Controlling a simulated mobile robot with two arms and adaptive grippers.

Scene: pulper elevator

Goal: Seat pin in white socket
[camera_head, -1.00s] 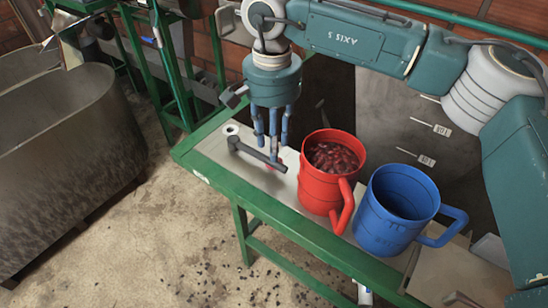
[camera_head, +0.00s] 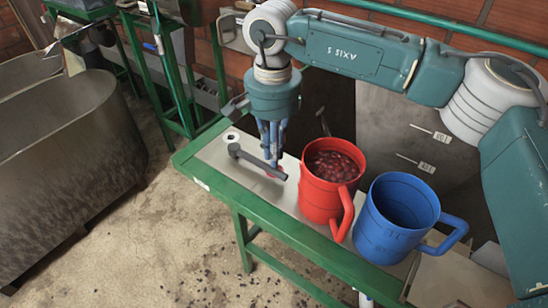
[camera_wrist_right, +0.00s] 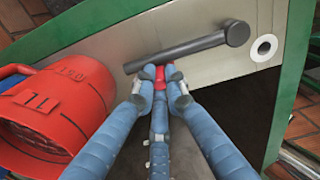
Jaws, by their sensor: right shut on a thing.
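In the right wrist view the pin (camera_wrist_right: 190,48) runs crosswise just beyond my fingertips, head to the right. My right gripper (camera_head: 273,161) points down at the end away from the head. Its blue fingers are closed around a small red part (camera_wrist_right: 160,74) at the pin; the exact contact is partly hidden. The white socket (camera_head: 231,137), a ring with a dark hole, is empty beside the head. It also shows in the wrist view (camera_wrist_right: 264,48).
A red mug (camera_head: 320,198) full of dark red beans stands close right of my gripper. An empty blue mug (camera_head: 385,235) is beside it. The green table edge (camera_head: 270,225) is near. A large metal tank (camera_head: 75,170) stands left on the floor.

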